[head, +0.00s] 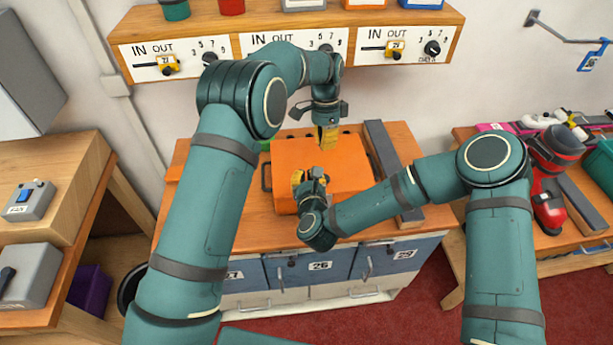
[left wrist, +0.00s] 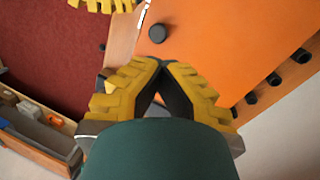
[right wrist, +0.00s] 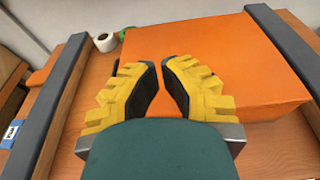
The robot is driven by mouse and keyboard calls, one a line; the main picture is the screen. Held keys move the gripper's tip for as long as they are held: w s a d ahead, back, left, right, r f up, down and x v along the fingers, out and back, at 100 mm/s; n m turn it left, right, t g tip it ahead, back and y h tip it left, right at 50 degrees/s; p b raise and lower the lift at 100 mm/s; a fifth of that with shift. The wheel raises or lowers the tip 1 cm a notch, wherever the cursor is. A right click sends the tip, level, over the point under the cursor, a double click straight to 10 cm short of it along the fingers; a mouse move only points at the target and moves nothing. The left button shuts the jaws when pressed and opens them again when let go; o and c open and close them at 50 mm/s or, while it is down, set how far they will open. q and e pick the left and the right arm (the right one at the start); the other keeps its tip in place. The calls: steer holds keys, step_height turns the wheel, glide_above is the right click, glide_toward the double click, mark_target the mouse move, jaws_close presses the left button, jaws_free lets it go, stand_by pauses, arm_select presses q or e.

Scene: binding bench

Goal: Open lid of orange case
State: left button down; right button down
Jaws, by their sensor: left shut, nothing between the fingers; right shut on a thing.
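The orange case (head: 345,178) lies on the wooden bench, and its lid looks closed. It has a dark handle (head: 266,178) on its left side. The case fills the upper middle of the left wrist view (left wrist: 220,40), with several dark round pegs along one edge, and also shows in the right wrist view (right wrist: 215,55). My left gripper (head: 327,143) is shut and empty at the far part of the case. My right gripper (head: 309,181) is shut on the case near its front; its fingers hide the exact part held.
A long dark bar (head: 394,170) lies right of the case. A shelf with IN/OUT panels (head: 290,45) hangs behind, above the left gripper. A white roll (right wrist: 104,41) stands beside the case. Drawers (head: 320,267) are below. A red tool (head: 548,190) is on the right table.

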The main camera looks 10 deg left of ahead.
stand_by(0.8)
arm_select(q)
steer(key=c, duration=0.7)
jaws_free()
